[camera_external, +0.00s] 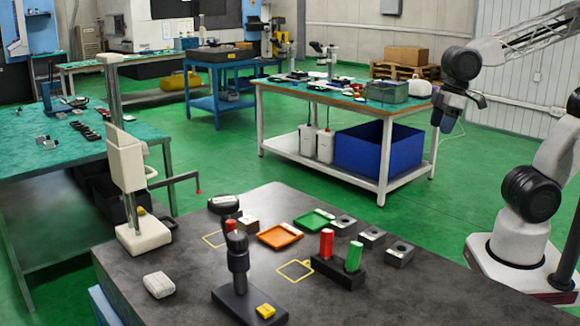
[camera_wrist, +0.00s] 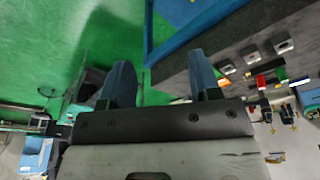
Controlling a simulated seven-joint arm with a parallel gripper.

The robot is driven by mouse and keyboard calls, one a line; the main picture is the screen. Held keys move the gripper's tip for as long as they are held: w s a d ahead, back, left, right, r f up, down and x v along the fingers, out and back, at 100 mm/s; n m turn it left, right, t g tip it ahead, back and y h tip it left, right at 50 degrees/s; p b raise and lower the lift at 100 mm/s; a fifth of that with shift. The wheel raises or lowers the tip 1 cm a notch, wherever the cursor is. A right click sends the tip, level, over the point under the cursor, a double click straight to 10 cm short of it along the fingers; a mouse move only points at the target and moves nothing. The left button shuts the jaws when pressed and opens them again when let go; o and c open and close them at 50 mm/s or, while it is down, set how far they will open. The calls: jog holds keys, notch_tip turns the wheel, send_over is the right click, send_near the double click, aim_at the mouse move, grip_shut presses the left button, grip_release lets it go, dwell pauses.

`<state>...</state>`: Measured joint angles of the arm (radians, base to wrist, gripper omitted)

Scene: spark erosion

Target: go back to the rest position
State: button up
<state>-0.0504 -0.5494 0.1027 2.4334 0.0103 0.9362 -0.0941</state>
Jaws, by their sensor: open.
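My gripper (camera_external: 447,122) hangs in the air at the upper right of the external view, in front of the pale wall and beyond the dark table. In the wrist view my gripper (camera_wrist: 162,82) shows two blue-grey fingers set wide apart with nothing between them. It is open and empty, and touches nothing that I can see. The dark table (camera_external: 190,285) stands in the foreground of the external view. On it, a red cylinder (camera_external: 327,243) and a green cylinder (camera_external: 353,257) stand upright in a black holder (camera_external: 338,272).
An orange tray (camera_external: 279,237), a green tray (camera_external: 313,221) and several metal blocks (camera_external: 371,237) lie on the dark table. A white-legged bench (camera_external: 385,155) with a blue bin (camera_external: 378,150) stands behind. Green floor lies between.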

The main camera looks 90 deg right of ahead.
jog(key=s+d+f+m, duration=0.1)
jog(key=s+d+f, duration=0.1)
jog(key=s, duration=0.3)
jog(key=shift+s+d+m, duration=0.15)
jog(key=shift+s+m, duration=0.1)
jog(key=shift+m, duration=0.15)
